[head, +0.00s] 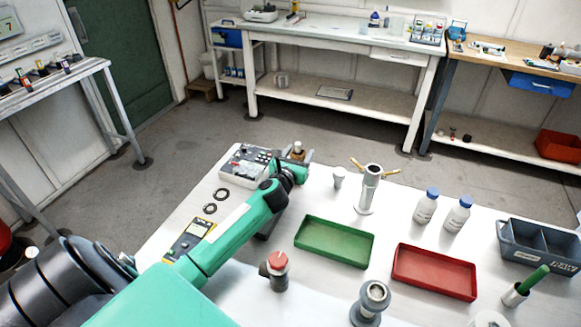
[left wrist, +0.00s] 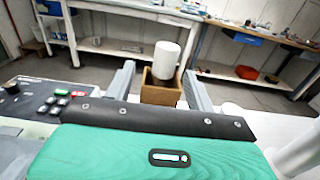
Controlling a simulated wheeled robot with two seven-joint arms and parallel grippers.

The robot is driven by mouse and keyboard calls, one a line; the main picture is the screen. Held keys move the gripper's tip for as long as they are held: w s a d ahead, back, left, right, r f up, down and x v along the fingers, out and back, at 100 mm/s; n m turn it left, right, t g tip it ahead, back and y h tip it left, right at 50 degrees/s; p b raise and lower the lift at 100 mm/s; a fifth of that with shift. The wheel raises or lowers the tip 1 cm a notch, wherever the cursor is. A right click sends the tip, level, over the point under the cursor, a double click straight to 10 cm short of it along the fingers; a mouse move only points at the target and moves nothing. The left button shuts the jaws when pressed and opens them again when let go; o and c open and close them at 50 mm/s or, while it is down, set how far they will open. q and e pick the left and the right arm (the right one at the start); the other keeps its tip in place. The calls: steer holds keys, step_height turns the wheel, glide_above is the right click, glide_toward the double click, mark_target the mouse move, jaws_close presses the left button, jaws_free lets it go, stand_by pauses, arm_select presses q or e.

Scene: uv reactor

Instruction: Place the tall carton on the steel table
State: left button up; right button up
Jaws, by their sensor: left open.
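A small brown boxy thing, which looks like the tall carton (head: 298,149), stands at the far edge of the near pale table (head: 200,262), partly hidden by my left gripper (head: 296,165). In the left wrist view the brown carton (left wrist: 160,93) is seen between the two fingers of my left gripper (left wrist: 160,85), with a white cylinder (left wrist: 167,60) rising at its top. I cannot tell whether the fingers touch it. The left gripper is open. My right gripper is not in view. I cannot tell for sure which table is the steel one.
A control box (head: 243,165) is left of the gripper. A white cup (head: 339,178), metal stand (head: 370,190), green tray (head: 335,242), red tray (head: 434,272) and two bottles (head: 426,207) are to the right. A back bench (head: 330,38) and left table (head: 50,75) stand across the floor.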

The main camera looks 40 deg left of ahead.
arm_select(q)
steer(key=v, duration=1.1)
steer(key=shift+b, duration=0.45)
steer(key=shift+d, duration=0.1)
